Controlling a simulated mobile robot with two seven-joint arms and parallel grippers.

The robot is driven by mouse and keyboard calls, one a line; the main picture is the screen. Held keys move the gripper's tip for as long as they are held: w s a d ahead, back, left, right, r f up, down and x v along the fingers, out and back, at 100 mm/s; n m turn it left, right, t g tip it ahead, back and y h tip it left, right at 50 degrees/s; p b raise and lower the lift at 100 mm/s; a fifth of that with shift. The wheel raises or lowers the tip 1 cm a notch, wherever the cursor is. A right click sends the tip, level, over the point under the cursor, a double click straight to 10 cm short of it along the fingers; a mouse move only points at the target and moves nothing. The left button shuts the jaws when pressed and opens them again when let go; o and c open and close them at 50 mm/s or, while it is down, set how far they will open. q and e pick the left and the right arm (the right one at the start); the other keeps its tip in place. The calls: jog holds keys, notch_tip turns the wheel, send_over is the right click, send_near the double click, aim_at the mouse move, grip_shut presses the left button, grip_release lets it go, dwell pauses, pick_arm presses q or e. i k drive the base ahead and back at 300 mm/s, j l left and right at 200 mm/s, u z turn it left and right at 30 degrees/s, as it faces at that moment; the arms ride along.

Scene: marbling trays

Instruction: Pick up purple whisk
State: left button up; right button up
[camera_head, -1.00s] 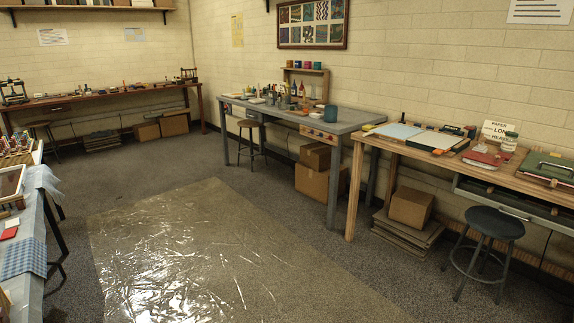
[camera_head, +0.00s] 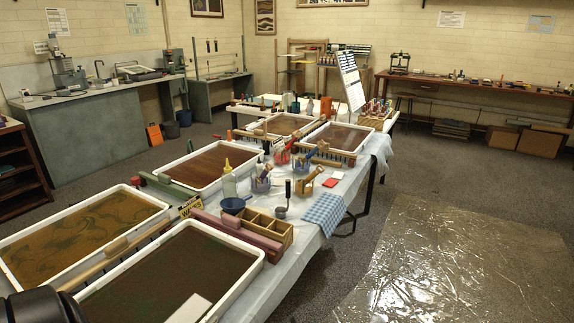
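I cannot make out the purple whisk for certain. Several small holders with handled tools stand in the middle of the long table (camera_head: 345,190). One is a bluish-purple holder (camera_head: 261,184), another is a red holder (camera_head: 282,157), and one is an orange-tan holder (camera_head: 308,186). The tools in them are too small to tell apart. Neither gripper shows in the view. A dark rounded shape fills the bottom left corner, and no fingers can be seen on it.
White-rimmed trays of dark liquid, including a near tray (camera_head: 256,267) and a greenish-brown tray (camera_head: 165,207), line the table. Floor under a clear sheet (camera_head: 440,260) is open.

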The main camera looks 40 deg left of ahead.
aim_at(267, 170)
jog(key=i+u, duration=0.35)
jog(key=i, duration=2.45)
jog(key=z, duration=0.4)
jog(key=i+z, duration=0.1)
jog(key=z, duration=0.65)
jog(key=i+j+z, duration=0.1)
jog(key=z, duration=5.35)
